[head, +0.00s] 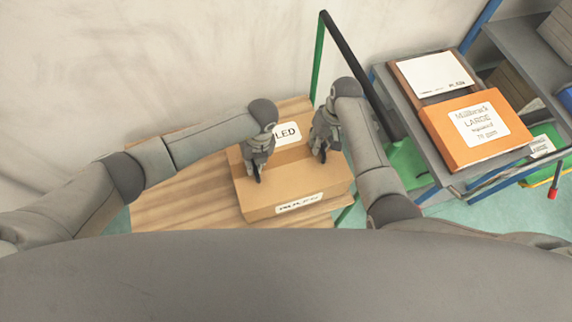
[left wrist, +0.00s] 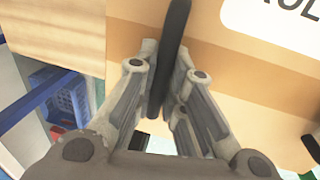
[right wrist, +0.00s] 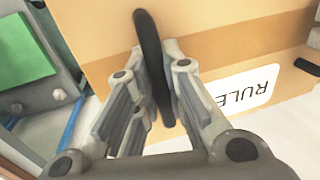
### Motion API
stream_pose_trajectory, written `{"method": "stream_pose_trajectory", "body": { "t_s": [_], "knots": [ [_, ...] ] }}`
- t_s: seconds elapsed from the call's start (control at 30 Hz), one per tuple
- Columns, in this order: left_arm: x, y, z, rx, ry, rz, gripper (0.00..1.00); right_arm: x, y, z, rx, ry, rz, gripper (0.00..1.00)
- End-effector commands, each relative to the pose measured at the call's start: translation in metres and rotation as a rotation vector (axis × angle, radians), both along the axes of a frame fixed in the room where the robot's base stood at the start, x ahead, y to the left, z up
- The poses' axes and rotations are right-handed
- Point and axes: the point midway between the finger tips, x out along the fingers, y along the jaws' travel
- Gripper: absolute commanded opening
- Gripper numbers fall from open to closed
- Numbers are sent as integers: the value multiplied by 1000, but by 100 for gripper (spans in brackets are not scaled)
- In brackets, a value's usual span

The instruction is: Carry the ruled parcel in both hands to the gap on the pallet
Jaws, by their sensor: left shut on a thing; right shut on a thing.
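The ruled parcel (head: 295,180) is a brown cardboard box with tan tape and white labels; the top label (head: 288,133) is partly covered by my grippers. My left gripper (head: 257,172) is shut on a dark handle (left wrist: 172,45) on the parcel's left part. My right gripper (head: 322,152) is shut on another dark handle (right wrist: 150,50) on its right part. The parcel is level, over the right part of a pale wooden slatted surface (head: 175,195). I cannot tell whether it rests there or hangs just above. No gap shows clearly.
A grey shelf cart (head: 445,172) at the right holds an orange LARGE box (head: 472,150) and a brown box with a white sheet (head: 435,75). A green and black post frame (head: 360,75) stands between it and the parcel. A wall is behind; teal floor shows at lower right.

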Motion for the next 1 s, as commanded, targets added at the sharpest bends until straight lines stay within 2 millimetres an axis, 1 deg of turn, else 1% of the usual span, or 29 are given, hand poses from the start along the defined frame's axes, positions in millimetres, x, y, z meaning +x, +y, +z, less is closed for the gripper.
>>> {"method": "stream_pose_trajectory", "body": {
  "t_s": [0.2,0.53,0.67,1.0],
  "knots": [
    [0,0,0,-1,-1,1,0,0,0,0,0,0,1,0],
    [2,-1,9,-2,-4,0,0,2,1,9,3,-5,1,0],
    [2,-1,16,-2,-4,0,0,2,1,16,3,-5,1,0],
    [2,-1,41,-2,-4,0,0,2,1,42,3,-5,1,0]
  ]
}}
